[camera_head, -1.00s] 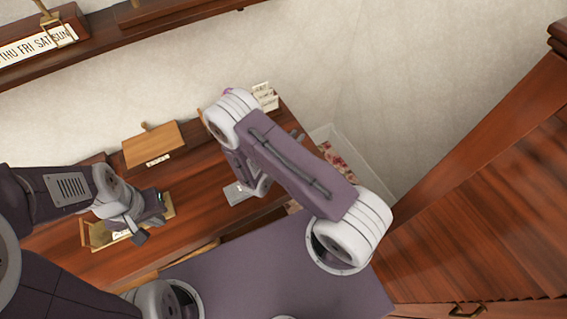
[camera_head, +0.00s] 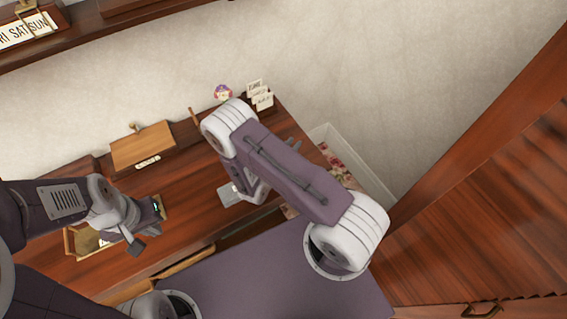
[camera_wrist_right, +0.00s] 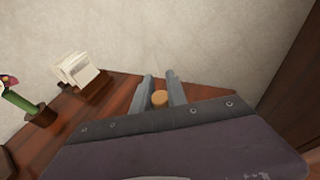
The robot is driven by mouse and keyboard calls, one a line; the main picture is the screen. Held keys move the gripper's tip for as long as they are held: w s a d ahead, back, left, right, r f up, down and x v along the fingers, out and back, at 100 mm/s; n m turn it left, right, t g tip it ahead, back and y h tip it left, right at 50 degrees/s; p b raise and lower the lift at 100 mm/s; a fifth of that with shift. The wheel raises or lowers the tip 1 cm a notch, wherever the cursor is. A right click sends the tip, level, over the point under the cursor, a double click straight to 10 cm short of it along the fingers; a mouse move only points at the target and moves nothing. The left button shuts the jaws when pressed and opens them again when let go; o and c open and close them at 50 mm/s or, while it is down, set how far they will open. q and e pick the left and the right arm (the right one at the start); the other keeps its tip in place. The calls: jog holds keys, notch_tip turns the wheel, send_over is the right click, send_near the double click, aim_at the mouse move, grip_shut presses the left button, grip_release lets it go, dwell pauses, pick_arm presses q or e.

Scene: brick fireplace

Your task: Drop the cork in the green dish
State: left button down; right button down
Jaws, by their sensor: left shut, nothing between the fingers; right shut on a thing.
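The cork (camera_wrist_right: 160,97) is a small tan cylinder between the two grey fingers of my right gripper (camera_wrist_right: 160,92) in the right wrist view. The gripper is shut on it. In the head view the right fingertips (camera_head: 296,144) show past my right arm, near the right end of the desk; the arm hides the cork there. My left gripper (camera_head: 142,238) is shut and empty, over the left part of the desk by a shallow wooden tray. I cannot make out a green dish in either view.
The wooden desk (camera_head: 195,215) runs along the wall. A card holder (camera_wrist_right: 88,82) and a potted flower (camera_wrist_right: 22,104) stand at its back. A wooden box (camera_head: 143,148) is further left. The shallow wooden tray (camera_head: 70,243) is beside my left gripper.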

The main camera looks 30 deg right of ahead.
jog(key=c, duration=1.3)
grip_release()
jog(key=shift+o, duration=0.2)
jog(key=b+v, duration=0.1)
jog(key=v, duration=0.8)
